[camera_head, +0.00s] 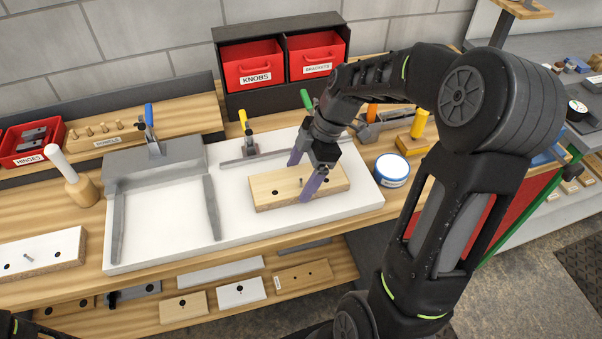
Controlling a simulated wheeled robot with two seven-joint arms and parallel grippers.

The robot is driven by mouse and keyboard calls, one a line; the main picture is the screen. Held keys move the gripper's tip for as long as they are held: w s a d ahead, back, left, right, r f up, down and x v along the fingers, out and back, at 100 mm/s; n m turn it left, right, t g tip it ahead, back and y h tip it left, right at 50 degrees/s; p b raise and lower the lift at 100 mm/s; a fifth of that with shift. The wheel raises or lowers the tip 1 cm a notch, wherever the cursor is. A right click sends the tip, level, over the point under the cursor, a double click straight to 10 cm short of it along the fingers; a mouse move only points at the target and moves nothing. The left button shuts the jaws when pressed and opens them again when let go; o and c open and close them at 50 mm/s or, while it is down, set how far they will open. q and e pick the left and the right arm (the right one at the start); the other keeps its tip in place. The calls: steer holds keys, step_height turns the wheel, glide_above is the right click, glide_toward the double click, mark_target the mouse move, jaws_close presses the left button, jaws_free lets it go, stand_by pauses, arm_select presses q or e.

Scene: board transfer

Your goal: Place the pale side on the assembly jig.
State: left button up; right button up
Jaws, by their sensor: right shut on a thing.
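The pale side is a light wood board (270,190) with dark holes and a small pin. It lies flat over the right part of the white jig base. My right gripper (304,177) comes down from above and is shut on it, one purple finger at the far edge and one at the near edge. I cannot tell whether the board touches the base. The assembly jig (165,233) is the white base with grey fences and a grey back block at its left part; its bay between the fences is empty. My left gripper is not in view.
A white board with holes (42,254) lies left of the jig. A mallet (73,182) stands beside it. Toggle clamps (150,125) line the jig's back. A blue-rimmed round tin (392,170) is right of the base. Red bins (250,65) stand behind. Several boards lie on the shelf below.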

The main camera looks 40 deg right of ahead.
steer(key=o, duration=1.7)
steer(key=shift+r+p, duration=0.2)
steer(key=shift+p, duration=0.1)
steer(key=b+v, duration=0.1)
steer(key=v, duration=1)
steer(key=shift+s+d+r, duration=0.1)
steer(key=shift+d+r, duration=0.15)
steer(key=shift+r, duration=0.1)
